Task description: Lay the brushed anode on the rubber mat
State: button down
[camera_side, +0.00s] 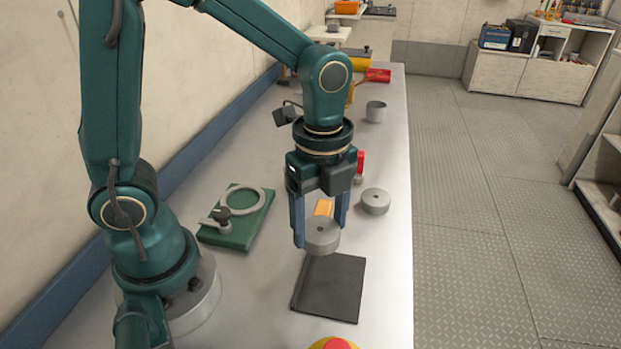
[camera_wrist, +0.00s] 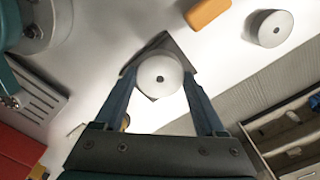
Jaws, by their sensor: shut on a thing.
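My gripper (camera_side: 320,229) points straight down and is shut on a round grey anode (camera_side: 322,241) with a small dark centre hole. In the wrist view the anode (camera_wrist: 160,80) sits between the two blue fingers, flat side facing the camera. The rubber mat (camera_side: 330,290) is a thin dark square lying flat on the bench. The anode appears held above the mat's far edge; the exact gap is hard to tell. In the wrist view the mat (camera_wrist: 172,45) shows partly behind the anode. A second, similar grey disc (camera_side: 375,202) stands on the bench to the right.
A green board (camera_side: 238,232) with a grey ring and clamp lies left of my gripper. A grey cup (camera_side: 376,111) stands farther back. The mat's top looks bare.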

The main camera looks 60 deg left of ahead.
aim_at(334, 282)
jog(key=d+f, duration=0.1)
jog(key=d, duration=0.1)
jog(key=d+f, duration=0.1)
jog(key=shift+w+d+f, duration=0.15)
jog(key=shift+d, duration=0.2)
jog(key=shift+f, duration=1.95)
grip_release()
jog(key=shift+f, duration=0.15)
